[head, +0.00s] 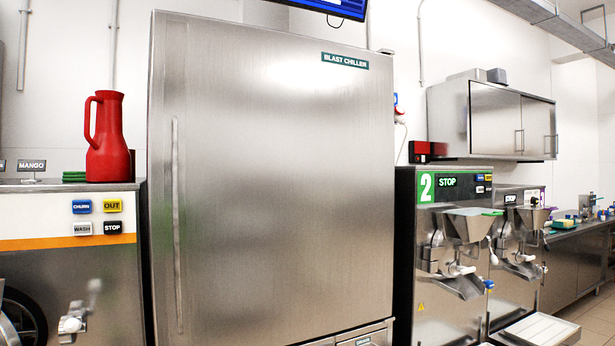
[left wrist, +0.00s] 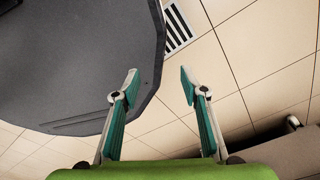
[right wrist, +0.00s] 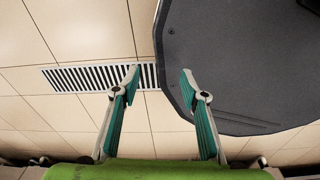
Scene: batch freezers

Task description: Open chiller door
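The blast chiller door (head: 275,185) is a tall brushed-steel panel in the middle of the head view, labelled BLAST CHILLER at its upper right. It looks shut. Its long vertical handle (head: 177,220) runs along the door's left side. Neither gripper shows in the head view. My left gripper (left wrist: 160,78) is open and empty above the tiled floor in the left wrist view. My right gripper (right wrist: 160,78) is open and empty above the floor in the right wrist view. Neither wrist view shows the chiller.
A red jug (head: 108,140) stands on the machine (head: 65,255) to the left of the chiller. Batch freezer 2 (head: 445,260) stands close on the right. A wall cabinet (head: 510,122) hangs further right. A floor grate (right wrist: 75,79) lies below my right gripper.

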